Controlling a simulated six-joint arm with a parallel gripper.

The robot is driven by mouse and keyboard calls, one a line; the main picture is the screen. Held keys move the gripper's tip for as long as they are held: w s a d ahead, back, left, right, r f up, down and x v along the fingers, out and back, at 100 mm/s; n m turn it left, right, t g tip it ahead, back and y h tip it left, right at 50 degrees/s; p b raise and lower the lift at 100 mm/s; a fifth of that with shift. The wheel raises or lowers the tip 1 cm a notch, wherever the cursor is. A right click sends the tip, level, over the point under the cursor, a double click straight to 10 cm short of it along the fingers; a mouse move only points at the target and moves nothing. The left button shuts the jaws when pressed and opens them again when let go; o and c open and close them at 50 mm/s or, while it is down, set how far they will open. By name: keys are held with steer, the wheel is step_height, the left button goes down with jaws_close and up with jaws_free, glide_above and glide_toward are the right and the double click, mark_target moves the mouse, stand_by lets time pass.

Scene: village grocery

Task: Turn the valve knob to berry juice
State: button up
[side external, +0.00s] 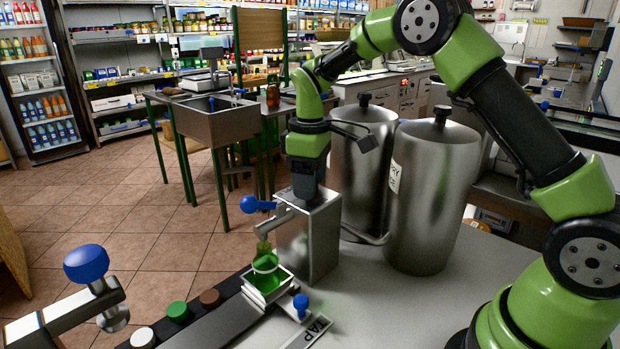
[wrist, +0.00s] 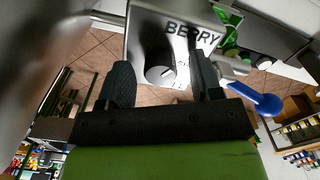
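The valve box (side external: 310,235) is a grey metal block with a spout and a blue-handled tap lever (side external: 250,205). In the wrist view its face carries a label reading BERRY (wrist: 192,34). A round grey valve knob (wrist: 160,75) sits on that face; small lettering beside it is too small to read. My gripper (wrist: 162,82) is open, with one dark finger on each side of the knob and visible gaps between. In the side view my gripper (side external: 307,192) points down at the top of the box, and the knob is hidden there.
Two steel tanks (side external: 432,200) (side external: 362,165) stand right of the box. A vessel of green liquid (side external: 266,276) is under the spout in a small white-rimmed holder (side external: 268,294). A blue ball knob (side external: 86,263) is at left; a smaller one (side external: 300,303) is by a TAP label.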

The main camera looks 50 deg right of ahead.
step_height(320, 180, up, 9)
steer(key=shift+r, duration=0.5)
stand_by(0.4)
steer(key=s+a+r+m+t+y, duration=0.1)
steer(key=s+a+r+m+t, duration=0.1)
steer(key=s+r, duration=0.3)
steer(key=s+a+r+m+t, duration=0.2)
steer(key=s, duration=0.6)
steer(key=s+a+f+m+t+y, duration=0.1)
steer(key=s+f+m+t, duration=0.2)
steer(key=s, duration=0.7)
steer(key=shift+s+a+m, duration=0.2)
steer(key=shift+s+m, duration=0.1)
steer(key=shift+m, duration=0.8)
